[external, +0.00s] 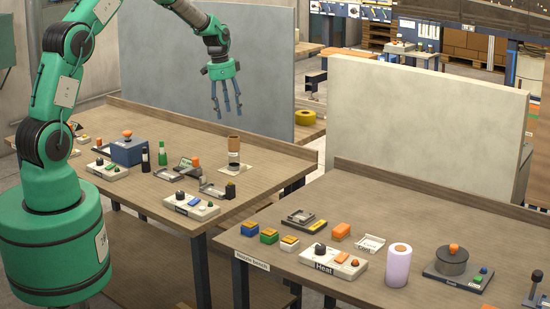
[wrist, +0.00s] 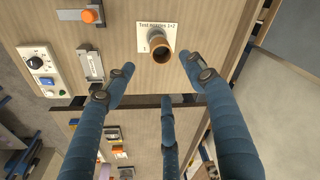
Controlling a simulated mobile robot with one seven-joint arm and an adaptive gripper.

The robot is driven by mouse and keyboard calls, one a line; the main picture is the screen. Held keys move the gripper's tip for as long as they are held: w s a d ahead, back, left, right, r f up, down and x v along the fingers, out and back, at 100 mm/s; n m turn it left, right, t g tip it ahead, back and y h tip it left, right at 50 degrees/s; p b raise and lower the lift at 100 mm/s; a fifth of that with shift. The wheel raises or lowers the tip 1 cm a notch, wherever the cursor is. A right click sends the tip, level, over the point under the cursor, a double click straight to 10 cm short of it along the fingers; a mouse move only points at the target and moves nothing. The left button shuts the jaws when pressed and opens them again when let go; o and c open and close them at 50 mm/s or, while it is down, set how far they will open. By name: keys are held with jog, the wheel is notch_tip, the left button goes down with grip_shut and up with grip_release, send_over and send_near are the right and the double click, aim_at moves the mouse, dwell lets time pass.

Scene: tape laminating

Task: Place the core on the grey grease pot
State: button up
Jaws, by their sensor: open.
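The brown tube-shaped core (external: 234,144) stands upright on the left table. The core seems to rest on top, though the exact contact is too small to tell. In the wrist view, the core's open brown end (wrist: 161,57) faces me, with a grey part (wrist: 155,38) behind it. My gripper (external: 227,109) is open and empty, raised above the table and apart from the core. Its spread blue fingers (wrist: 160,75) also show in the wrist view.
A white label sheet (wrist: 176,30) lies under the stack. A green bottle (external: 162,154), a dark bottle (external: 146,160) and control boxes (external: 190,205) stand nearby. The right table holds a lilac roll (external: 398,265) and a knobbed dark pot (external: 452,263). A grey panel (external: 270,80) rises behind.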

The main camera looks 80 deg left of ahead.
jog(key=w+d+r, duration=0.3)
jog(key=d+r, duration=1.2)
jog(key=d, duration=0.4)
jog(key=s+d+r+t, duration=0.15)
jog(key=d+r, duration=0.25)
jog(key=d, duration=0.4)
jog(key=s+d+r, duration=0.2)
jog(key=d+r, duration=0.3)
jog(key=d, duration=0.3)
jog(key=s+d+r+t, duration=0.1)
jog(key=s+d+r, duration=0.1)
jog(key=s+d, duration=0.45)
jog(key=s+d+r, duration=0.2)
jog(key=s+d, duration=0.2)
jog(key=d, duration=0.5)
jog(key=s+d+f+t, duration=0.1)
jog(key=s+d, duration=0.8)
jog(key=s, duration=0.4)
jog(key=shift+d+f, duration=0.35)
jog(key=shift+f, duration=0.05)
jog(key=shift+t, duration=0.25)
notch_tip(320, 180, down, 5)
jog(key=b, duration=0.5)
jog(key=shift+f, duration=0.1)
